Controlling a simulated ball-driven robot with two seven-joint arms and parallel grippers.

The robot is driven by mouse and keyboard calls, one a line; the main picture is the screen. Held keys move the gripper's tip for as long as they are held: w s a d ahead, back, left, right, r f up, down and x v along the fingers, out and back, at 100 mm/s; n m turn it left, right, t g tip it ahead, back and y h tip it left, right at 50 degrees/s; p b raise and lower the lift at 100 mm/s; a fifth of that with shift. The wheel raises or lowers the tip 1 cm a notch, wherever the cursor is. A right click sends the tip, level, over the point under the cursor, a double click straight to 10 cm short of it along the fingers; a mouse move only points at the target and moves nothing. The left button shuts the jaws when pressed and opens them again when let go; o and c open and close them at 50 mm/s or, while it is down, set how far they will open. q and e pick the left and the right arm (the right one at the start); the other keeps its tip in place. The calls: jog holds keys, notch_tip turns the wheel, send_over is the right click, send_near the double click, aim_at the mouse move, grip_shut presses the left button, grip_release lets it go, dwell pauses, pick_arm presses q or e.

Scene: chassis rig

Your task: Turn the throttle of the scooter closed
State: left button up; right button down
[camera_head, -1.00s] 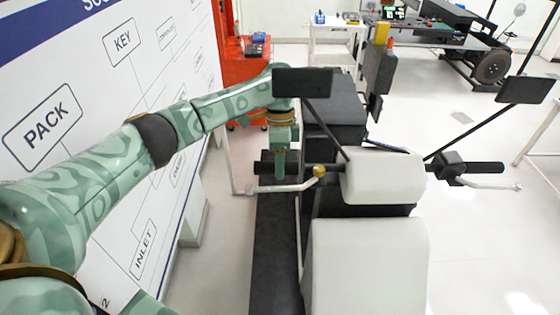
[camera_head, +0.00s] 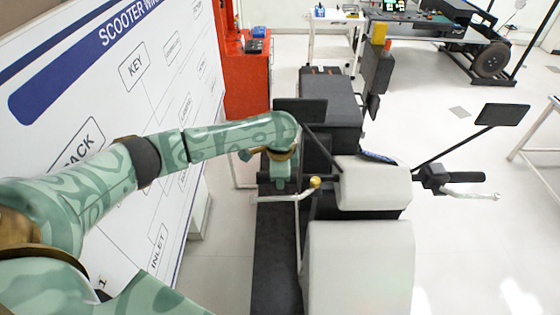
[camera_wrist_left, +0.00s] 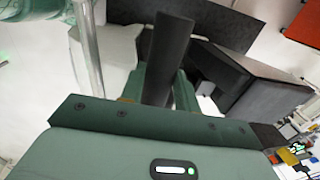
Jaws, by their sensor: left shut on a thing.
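The scooter's white front body (camera_head: 372,185) stands ahead of me with a handlebar grip on each side. My left gripper (camera_head: 281,182) comes down over the dark grip on the left side of the picture, the throttle grip (camera_head: 264,187). A metal lever with a gold knob (camera_head: 315,183) runs beside it. In the left wrist view, the black throttle grip (camera_wrist_left: 169,50) stands between the two green fingers of my left gripper (camera_wrist_left: 160,92), which is shut on it. The grip's turn angle cannot be read. My right gripper is not in view.
A dark mirror (camera_head: 300,109) stands close to my left wrist. The white wiring board (camera_head: 130,120) runs along the left. A red cabinet (camera_head: 247,85) stands behind. The other grip (camera_head: 465,177) and mirror (camera_head: 503,114) are at right, with open floor around.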

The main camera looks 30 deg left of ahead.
pick_arm(q)
jog(key=t, duration=0.1)
jog(key=t+y, duration=0.1)
jog(key=shift+s+d+f+t, duration=0.1)
jog(key=shift+s+d+t, duration=0.05)
jog(key=shift+s+t, duration=0.15)
jog(key=shift+s+f+t+y, duration=0.1)
jog(key=shift+t+y, duration=0.45)
jog(key=shift+t, duration=0.4)
jog(key=shift+s+f+t+y, duration=0.1)
jog(key=shift+t+y, duration=0.45)
jog(key=shift+t, duration=0.4)
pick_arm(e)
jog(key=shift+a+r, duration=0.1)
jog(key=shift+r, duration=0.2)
pick_arm(q)
jog(key=o, duration=1)
jog(key=shift+c, duration=0.2)
jog(key=shift+f, duration=0.1)
